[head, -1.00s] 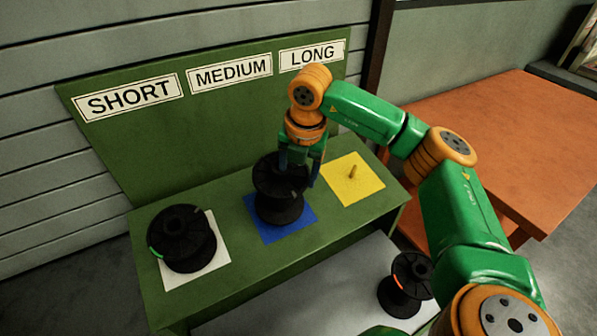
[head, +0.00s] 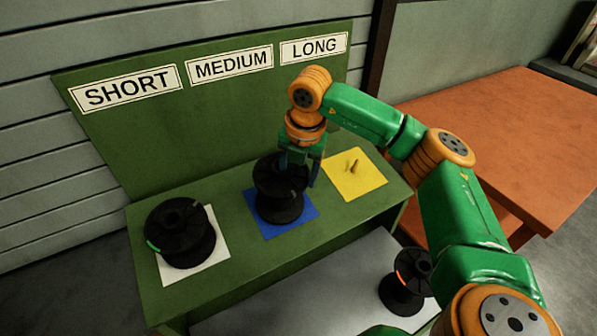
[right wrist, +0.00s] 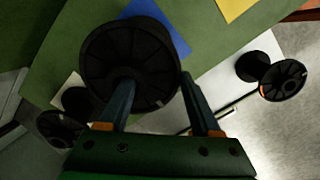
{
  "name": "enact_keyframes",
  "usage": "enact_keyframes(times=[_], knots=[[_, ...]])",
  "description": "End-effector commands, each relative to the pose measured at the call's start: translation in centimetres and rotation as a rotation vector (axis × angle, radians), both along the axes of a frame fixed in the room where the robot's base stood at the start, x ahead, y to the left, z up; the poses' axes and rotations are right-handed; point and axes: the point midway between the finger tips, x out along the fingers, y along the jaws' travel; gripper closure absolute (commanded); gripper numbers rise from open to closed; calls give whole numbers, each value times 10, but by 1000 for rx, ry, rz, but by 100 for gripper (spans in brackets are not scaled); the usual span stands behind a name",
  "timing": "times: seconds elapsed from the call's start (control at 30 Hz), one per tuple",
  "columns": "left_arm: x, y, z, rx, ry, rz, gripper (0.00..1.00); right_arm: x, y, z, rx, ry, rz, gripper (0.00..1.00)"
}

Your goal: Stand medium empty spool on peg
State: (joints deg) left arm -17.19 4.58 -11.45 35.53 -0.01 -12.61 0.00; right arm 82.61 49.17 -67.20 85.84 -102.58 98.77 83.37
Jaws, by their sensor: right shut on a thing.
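The black empty spool (head: 279,202) stands about upright over the blue square (head: 304,211), below the MEDIUM sign (head: 231,64). My right gripper (head: 299,172) is at the right side of its upper flange. In the right wrist view the jaws (right wrist: 156,80) are shut on the rim of the spool (right wrist: 130,55), one finger inside the flange and one outside. Any peg under this spool is hidden, and I cannot tell whether the spool's base touches the blue square. My left gripper is not in view.
Another black spool (head: 180,238) stands on the white square (head: 215,252) under SHORT. The yellow square (head: 365,184) under LONG holds a bare peg (head: 354,167). A spool with an orange mark (head: 404,287) sits lower, in front of the green bench (head: 240,262). An orange table (head: 500,130) is at right.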

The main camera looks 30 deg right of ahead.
Motion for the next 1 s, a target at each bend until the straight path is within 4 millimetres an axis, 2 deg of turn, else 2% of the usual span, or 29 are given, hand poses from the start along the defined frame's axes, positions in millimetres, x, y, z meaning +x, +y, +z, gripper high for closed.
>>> enact_keyframes(times=[0.07,0.1,0.2,0.63,0.9,1.0], knots=[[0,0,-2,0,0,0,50,0,0,-3,1,-1,0,100],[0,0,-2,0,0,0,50,1,0,-2,1,-1,0,27],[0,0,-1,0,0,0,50,0,0,-2,1,-1,0,0],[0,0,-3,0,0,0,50,0,0,2,0,-1,0,0],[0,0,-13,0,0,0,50,-9,1,55,0,-5,0,0],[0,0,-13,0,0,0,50,-12,1,66,1,-2,0,0]])
